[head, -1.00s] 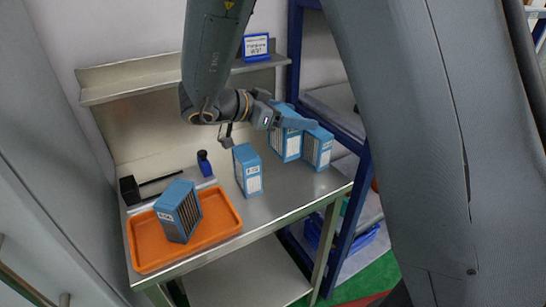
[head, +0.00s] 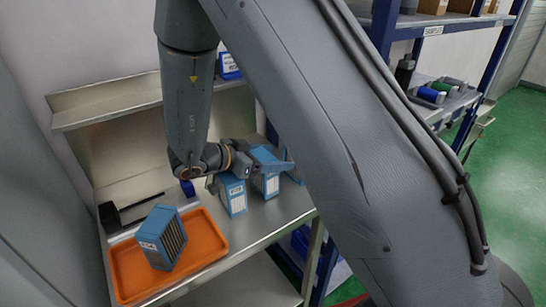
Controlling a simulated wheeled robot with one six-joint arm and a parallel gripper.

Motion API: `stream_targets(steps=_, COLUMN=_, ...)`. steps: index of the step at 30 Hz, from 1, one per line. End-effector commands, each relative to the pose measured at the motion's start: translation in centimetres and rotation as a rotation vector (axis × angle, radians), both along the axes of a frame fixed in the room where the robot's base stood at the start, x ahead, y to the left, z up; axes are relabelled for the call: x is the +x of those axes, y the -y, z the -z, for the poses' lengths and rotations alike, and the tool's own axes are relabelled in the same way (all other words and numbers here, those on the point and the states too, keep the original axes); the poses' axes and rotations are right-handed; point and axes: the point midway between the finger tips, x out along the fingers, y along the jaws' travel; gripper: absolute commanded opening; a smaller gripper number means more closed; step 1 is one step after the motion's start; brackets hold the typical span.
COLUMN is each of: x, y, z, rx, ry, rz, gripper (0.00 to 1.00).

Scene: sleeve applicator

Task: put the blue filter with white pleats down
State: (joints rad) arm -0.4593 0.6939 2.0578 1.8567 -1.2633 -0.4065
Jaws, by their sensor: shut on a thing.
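My gripper (head: 278,164) is over the right part of the metal worktop in the head view. It is shut on a blue filter with white pleats (head: 271,185), which hangs upright below the jaws. I cannot tell whether its base touches the worktop. A similar blue filter (head: 236,197) stands upright just to its left, partly behind my gripper. Another blue filter (head: 162,238) sits tilted in the orange tray (head: 212,245) at the left. My arm hides what lies to the right of the held filter.
The metal worktop (head: 240,228) has bare room in front of the filters. A black holder (head: 109,215) and a dark blue bottle (head: 188,188) stand behind the tray. A metal shelf (head: 110,107) runs above. A blue rack (head: 384,30) stands to the right.

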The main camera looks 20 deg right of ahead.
Motion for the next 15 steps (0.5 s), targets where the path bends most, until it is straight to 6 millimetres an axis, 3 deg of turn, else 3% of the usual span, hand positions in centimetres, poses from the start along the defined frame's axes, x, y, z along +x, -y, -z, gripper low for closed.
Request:
stream_targets(steps=13, x=0.02, y=0.01, z=0.68, rx=0.000, ry=0.001, rz=0.000, gripper=0.41)
stream_targets(steps=14, x=0.02, y=0.00, z=0.72, rx=0.001, ry=0.000, rz=0.000, gripper=0.72)
stream_targets(steps=15, x=0.02, y=0.00, z=0.69, rx=0.001, ry=0.001, rz=0.000, gripper=0.79)
